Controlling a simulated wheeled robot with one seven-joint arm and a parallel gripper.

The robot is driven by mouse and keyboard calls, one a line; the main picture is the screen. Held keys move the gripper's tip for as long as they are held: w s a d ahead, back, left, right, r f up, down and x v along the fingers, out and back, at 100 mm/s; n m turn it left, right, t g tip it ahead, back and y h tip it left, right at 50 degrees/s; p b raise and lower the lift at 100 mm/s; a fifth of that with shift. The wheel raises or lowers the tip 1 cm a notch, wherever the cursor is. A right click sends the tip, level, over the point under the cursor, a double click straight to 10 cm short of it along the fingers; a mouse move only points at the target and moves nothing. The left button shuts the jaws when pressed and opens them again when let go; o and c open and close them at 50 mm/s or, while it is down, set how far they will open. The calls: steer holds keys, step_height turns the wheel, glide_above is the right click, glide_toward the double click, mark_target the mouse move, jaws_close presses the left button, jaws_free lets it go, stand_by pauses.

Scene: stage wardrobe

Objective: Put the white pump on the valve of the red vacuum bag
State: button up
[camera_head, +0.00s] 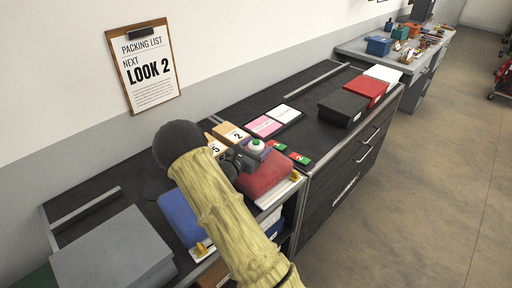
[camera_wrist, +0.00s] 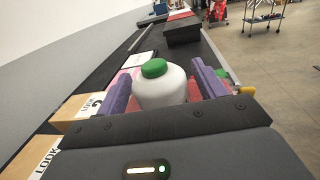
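The white pump (camera_head: 256,147), with a green top, is between the two purple fingers of my gripper (camera_head: 250,152). The red vacuum bag (camera_head: 268,176) lies on the worktop just below and in front of the gripper. A bit of red also shows behind the fingers in the wrist view. I cannot see the bag's valve. Whether the pump touches the bag I cannot tell.
A blue bag (camera_head: 181,216) lies left of my arm, beyond it a grey box (camera_head: 112,250). Numbered tan boxes (camera_head: 231,135), pink and white cards (camera_head: 264,126) and green-red tags (camera_head: 299,158) lie close behind. Black and red boxes (camera_head: 343,107) stand farther right. Dark worktop between is clear.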

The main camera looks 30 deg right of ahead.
steer(key=shift+r, duration=0.1)
steer(key=b+v, duration=0.1)
steer(key=v, duration=1.1)
stand_by(0.4)
